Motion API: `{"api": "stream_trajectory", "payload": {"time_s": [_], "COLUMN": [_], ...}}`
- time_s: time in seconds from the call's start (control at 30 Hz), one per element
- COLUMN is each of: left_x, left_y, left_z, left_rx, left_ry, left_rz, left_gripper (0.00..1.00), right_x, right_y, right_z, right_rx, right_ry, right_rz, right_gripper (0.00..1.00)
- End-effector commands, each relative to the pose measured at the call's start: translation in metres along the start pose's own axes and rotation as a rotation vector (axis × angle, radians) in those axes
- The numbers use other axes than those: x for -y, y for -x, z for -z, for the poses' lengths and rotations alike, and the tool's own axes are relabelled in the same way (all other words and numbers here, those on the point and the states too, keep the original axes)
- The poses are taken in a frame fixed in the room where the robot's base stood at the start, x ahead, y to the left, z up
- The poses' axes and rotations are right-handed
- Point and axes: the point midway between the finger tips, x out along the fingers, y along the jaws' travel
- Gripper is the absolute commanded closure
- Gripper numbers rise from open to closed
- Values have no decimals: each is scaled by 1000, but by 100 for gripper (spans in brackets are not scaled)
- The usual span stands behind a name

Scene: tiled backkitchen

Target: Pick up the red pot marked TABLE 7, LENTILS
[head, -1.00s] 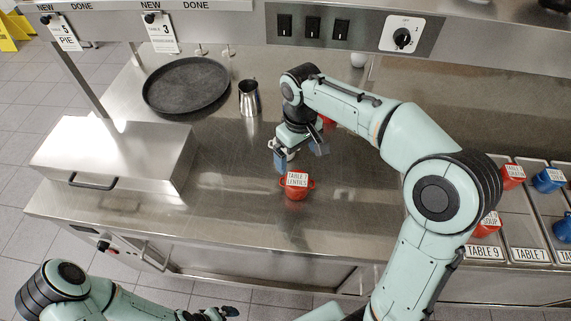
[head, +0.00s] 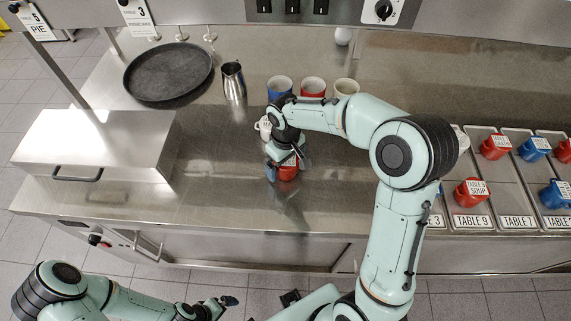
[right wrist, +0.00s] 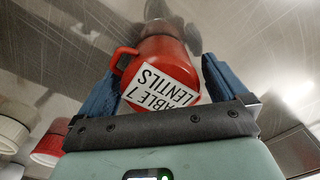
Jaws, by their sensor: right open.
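The red pot marked TABLE 7, LENTILS (head: 288,174) stands on the steel counter, partly hidden under my right gripper (head: 285,166). In the right wrist view the red pot (right wrist: 160,50) lies between the two blue fingers of my right gripper (right wrist: 165,85), its label upside down and one handle showing on the left. The fingers are open, one on each side of the pot, with small gaps visible. My left gripper (head: 218,306) is low in the head view, away from the counter; its jaws are too small to judge.
Blue (head: 279,88), red (head: 313,88) and cream (head: 346,90) pots stand behind my right arm, with a white pot (head: 264,128) near the gripper. A metal jug (head: 233,82) and black tray (head: 168,72) are back left. Labelled trays (head: 470,222) with pots are at right.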

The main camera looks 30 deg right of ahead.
Motion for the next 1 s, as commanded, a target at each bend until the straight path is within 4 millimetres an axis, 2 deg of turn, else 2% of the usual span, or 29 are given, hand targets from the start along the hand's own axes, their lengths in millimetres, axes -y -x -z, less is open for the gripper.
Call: {"api": "stream_trajectory", "payload": {"time_s": [0.27, 0.3, 0.47, 0.77, 0.87, 1.0], "left_x": [0, 0, 0, 0, 0, -2], "left_y": [0, 0, 0, 0, 1, 3], "left_z": [0, 0, 0, 0, 0, 2], "left_rx": [0, 0, 0, 0, -1, -3], "left_ry": [0, 0, 0, 0, 0, -1], "left_rz": [0, 0, 0, 0, 0, -1], "left_gripper": [0, 0, 0, 0, 0, 0], "right_x": [0, 0, 0, 0, 0, 0], "right_y": [-4, -4, -4, -1, 5, 22], "right_z": [0, 0, 0, 0, 1, 2], "right_rx": [0, 0, 0, -3, -5, -7], "right_ry": [0, 0, 0, 0, 0, -1], "right_rz": [0, 0, 0, -1, -1, -2], "right_gripper": [0, 13, 65, 66, 66, 66]}}
